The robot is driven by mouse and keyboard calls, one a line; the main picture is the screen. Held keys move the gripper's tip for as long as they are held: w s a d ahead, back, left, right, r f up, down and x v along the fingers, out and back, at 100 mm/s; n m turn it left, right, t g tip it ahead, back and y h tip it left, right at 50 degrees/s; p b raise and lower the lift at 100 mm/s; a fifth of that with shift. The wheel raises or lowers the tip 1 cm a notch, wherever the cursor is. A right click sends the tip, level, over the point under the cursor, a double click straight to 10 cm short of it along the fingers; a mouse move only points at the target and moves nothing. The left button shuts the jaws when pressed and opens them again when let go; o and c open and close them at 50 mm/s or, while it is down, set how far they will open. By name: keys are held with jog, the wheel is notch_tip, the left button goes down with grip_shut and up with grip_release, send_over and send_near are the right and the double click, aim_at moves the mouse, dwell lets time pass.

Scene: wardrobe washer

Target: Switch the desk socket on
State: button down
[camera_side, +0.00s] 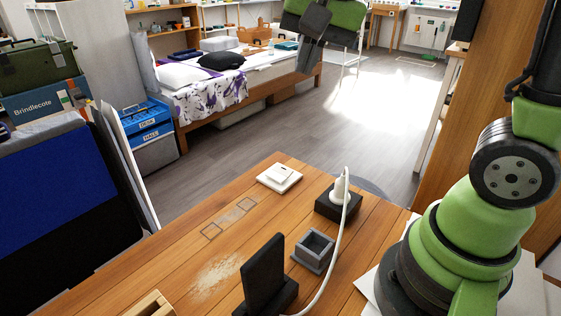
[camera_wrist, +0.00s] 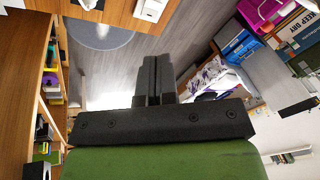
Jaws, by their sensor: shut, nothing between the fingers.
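A white square switch plate with a raised rocker (camera_side: 279,178) lies on the wooden desk near its far edge. To its right, a black socket block (camera_side: 338,206) has a white plug (camera_side: 340,188) standing in it, with a white cable running toward the front. I cannot tell which way the rocker is set. My gripper (camera_side: 310,62) is high above and beyond the desk, well apart from the switch. In the wrist view my gripper (camera_wrist: 152,72) has its dark fingers together and empty. A white plate, apparently the switch (camera_wrist: 150,9), is cut off at the top edge there.
The wooden desk (camera_side: 190,262) also carries a small grey open box (camera_side: 313,250), a black upright stand (camera_side: 264,272) and a wooden piece (camera_side: 150,304) at the front. A dark blue panel (camera_side: 50,190) stands left of the desk. The desk surface around the switch is clear.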

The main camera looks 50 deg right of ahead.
jog(key=w+d+f+m+g+h, duration=0.2)
jog(key=w+d+f+m, duration=0.15)
jog(key=w+f, duration=0.4)
jog(key=m+g, duration=0.2)
jog(key=m, duration=0.2)
send_over(282, 168)
jog(key=a, duration=0.4)
notch_tip(282, 168, down, 7)
jog(key=shift+h, duration=0.4)
jog(key=shift+a+f, duration=0.1)
jog(key=x, duration=1.4)
jog(key=shift+w, duration=0.1)
